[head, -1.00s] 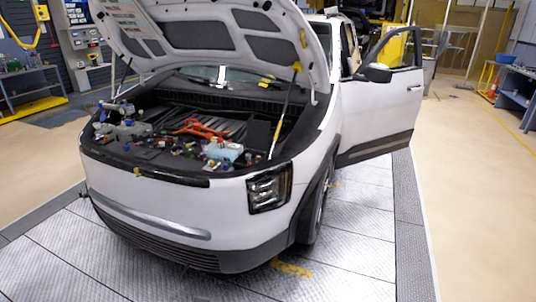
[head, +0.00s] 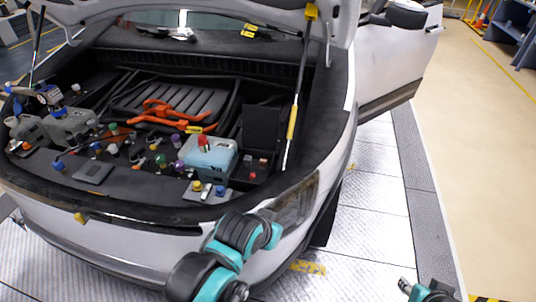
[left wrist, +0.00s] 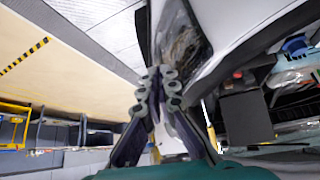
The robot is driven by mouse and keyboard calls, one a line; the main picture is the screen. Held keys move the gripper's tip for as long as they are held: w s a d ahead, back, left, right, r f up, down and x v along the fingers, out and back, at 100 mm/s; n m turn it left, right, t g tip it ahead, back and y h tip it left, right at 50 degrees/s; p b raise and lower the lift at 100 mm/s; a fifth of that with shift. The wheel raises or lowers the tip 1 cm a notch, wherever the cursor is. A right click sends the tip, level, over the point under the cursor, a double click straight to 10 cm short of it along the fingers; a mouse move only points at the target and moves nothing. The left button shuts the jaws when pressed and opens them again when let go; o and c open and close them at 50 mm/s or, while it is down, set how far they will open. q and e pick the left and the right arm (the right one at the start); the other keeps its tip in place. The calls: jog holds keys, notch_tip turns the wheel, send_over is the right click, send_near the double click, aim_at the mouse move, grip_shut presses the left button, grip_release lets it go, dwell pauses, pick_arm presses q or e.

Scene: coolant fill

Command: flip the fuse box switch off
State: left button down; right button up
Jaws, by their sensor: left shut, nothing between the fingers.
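A black box with a raised lid (head: 262,130), which looks like the fuse box, sits at the right side of the open engine bay. Small red parts (head: 253,175) show in it; I cannot tell which is the switch. In the left wrist view a dark box (left wrist: 247,118) with a red spot (left wrist: 238,74) lies to the right of my fingers. My left gripper (left wrist: 158,92) is shut and empty, apart from the box, near the headlight (left wrist: 184,45). In the head view my left arm is in front of the car's front corner. Part of my right arm (head: 428,292) shows low at the right; its jaws are unclear.
The hood prop (head: 297,100) stands close to the box's right side. The hood is raised above. The floor right of the car is clear.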

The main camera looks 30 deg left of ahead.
pick_arm(q)
jog(key=shift+w, duration=0.2)
pick_arm(e)
jog(key=shift+a, duration=0.1)
pick_arm(q)
jog(key=shift+s+r, duration=0.1)
pick_arm(e)
jog(key=shift+o, duration=0.7)
pick_arm(q)
jog(key=w+a+r+m+g+y+p, duration=0.1)
jog(key=w+a+r+m+g+p, duration=0.1)
jog(key=w+a+r+m+p, duration=0.4)
jog(key=w+a+r+m+g+p, duration=0.1)
jog(key=w+a+m+g+p, duration=0.15)
jog(key=w, duration=0.55)
jog(key=w+a+f+m+g+p, duration=0.1)
jog(key=w+a+f+m+p, duration=0.2)
jog(key=w+a+p, duration=0.1)
jog(key=shift+w+a+f+g, duration=0.35)
jog(key=shift+w+a, duration=0.25)
jog(key=shift+a, duration=0.2)
pick_arm(e)
notch_tip(320, 180, up, 13)
jog(key=shift+f, duration=0.2)
pick_arm(q)
jog(key=shift+f+m, duration=0.1)
jog(key=shift+m, duration=0.15)
